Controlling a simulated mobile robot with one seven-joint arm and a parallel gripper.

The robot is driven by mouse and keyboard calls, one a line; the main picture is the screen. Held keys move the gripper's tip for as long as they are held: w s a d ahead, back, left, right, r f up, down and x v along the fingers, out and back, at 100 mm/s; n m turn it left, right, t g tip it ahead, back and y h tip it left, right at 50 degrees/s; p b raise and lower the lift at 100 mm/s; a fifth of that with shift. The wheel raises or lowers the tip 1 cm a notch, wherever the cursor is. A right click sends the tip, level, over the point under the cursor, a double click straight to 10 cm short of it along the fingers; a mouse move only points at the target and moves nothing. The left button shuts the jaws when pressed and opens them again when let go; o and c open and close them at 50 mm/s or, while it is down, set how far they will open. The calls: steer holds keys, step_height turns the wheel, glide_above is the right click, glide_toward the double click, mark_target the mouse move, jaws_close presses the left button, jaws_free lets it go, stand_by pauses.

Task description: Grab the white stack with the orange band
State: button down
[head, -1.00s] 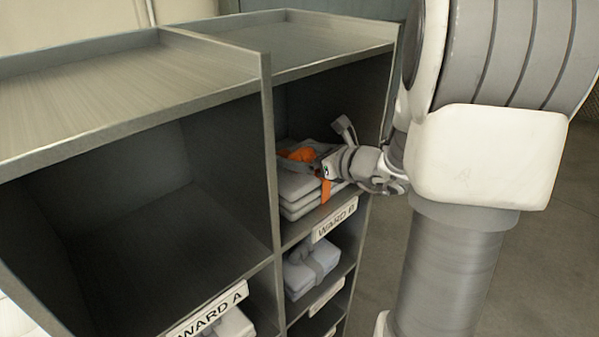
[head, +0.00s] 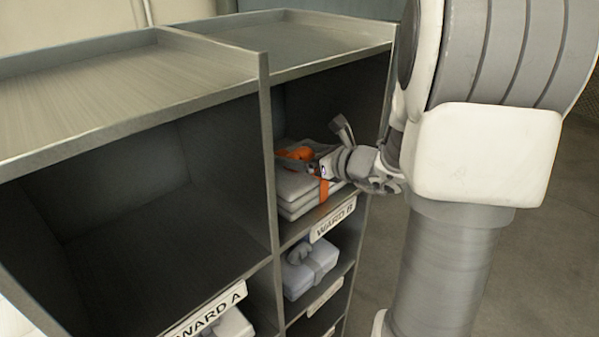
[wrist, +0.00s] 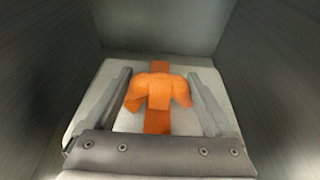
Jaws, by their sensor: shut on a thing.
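The white stack (head: 297,196) with the orange band sits in the upper right compartment, above the WARD B label. Its folded layers lie flat, with the orange band (head: 324,190) down the front and an orange knot on top. My gripper (head: 312,168) reaches in from the right at the top of the stack. In the wrist view, the two fingers (wrist: 159,100) lie on either side of the orange knot (wrist: 157,92), over the white top of the stack (wrist: 88,108). The gripper is shut on the knot. The fingertips are partly hidden in the head view.
The grey shelf unit (head: 264,165) has a divider left of the stack, and its walls (wrist: 40,70) stand close on both sides. The upper left compartment (head: 130,210) is empty. A pale bundle (head: 305,273) lies in the compartment below, and another (head: 232,325) above the bottom edge.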

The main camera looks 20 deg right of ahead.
steer(key=shift+r, duration=0.25)
